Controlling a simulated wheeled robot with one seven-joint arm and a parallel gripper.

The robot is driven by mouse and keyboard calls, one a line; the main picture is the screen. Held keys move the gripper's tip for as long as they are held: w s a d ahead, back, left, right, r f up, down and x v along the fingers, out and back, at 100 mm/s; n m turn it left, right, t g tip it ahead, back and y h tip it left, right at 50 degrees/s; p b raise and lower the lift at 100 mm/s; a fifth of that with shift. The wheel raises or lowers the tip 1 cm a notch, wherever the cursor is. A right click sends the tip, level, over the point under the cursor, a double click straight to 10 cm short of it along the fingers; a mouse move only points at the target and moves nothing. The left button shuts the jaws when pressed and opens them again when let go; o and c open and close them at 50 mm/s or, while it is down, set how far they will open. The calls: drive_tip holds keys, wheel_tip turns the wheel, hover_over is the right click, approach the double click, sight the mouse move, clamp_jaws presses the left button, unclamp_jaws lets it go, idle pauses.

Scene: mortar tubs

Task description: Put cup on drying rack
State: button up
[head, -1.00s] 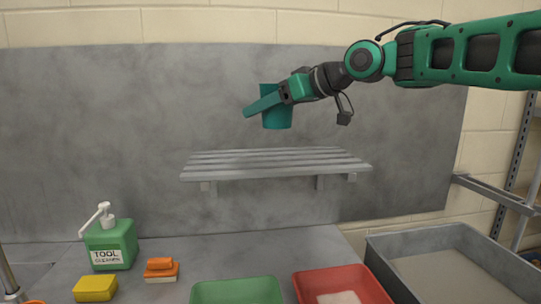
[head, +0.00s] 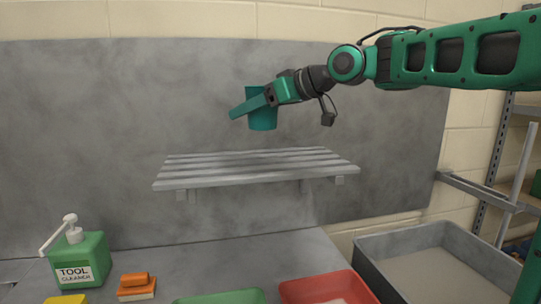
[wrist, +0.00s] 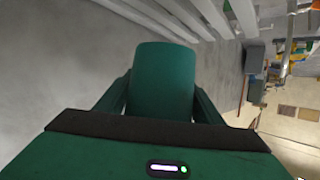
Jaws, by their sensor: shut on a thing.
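A teal cup (head: 264,122) is held in my gripper (head: 250,106) above the drying rack, near the middle of the rack's length in the head view. The cup looks upright and apart from the slats. In the wrist view the cup (wrist: 162,80) fills the middle, with a green finger of my gripper (wrist: 160,104) on each side of it. The drying rack (head: 256,170) is a grey slatted shelf on brackets against the grey wall panel. Its slats carry nothing. The rack's slats (wrist: 160,18) also show at the top of the wrist view.
Below the rack, a green tool-cleaner bottle (head: 82,258), orange sponges (head: 137,287) and a yellow block (head: 66,299) stand on the grey counter. Green (head: 220,297) and red (head: 315,284) trays and a grey tub (head: 372,252) are at the front right.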

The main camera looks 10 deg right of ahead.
drive_tip(key=w+d+f, duration=0.1)
drive_tip(key=d+f, duration=0.1)
drive_tip(key=d, duration=0.1)
drive_tip(key=w+d+f, duration=0.1)
drive_tip(key=d+f, duration=0.1)
drive_tip(key=d, duration=0.1)
drive_tip(key=w+d+f, duration=0.1)
drive_tip(key=d+f, duration=0.1)
drive_tip(key=d, duration=0.1)
drive_tip(key=shift+d+f, duration=0.1)
drive_tip(key=shift+d, duration=0.1)
drive_tip(key=shift+f, duration=1.9)
drive_tip(key=shift+f, duration=0.1)
drive_tip(key=o, duration=1.1)
drive_tip(key=v, duration=1.2)
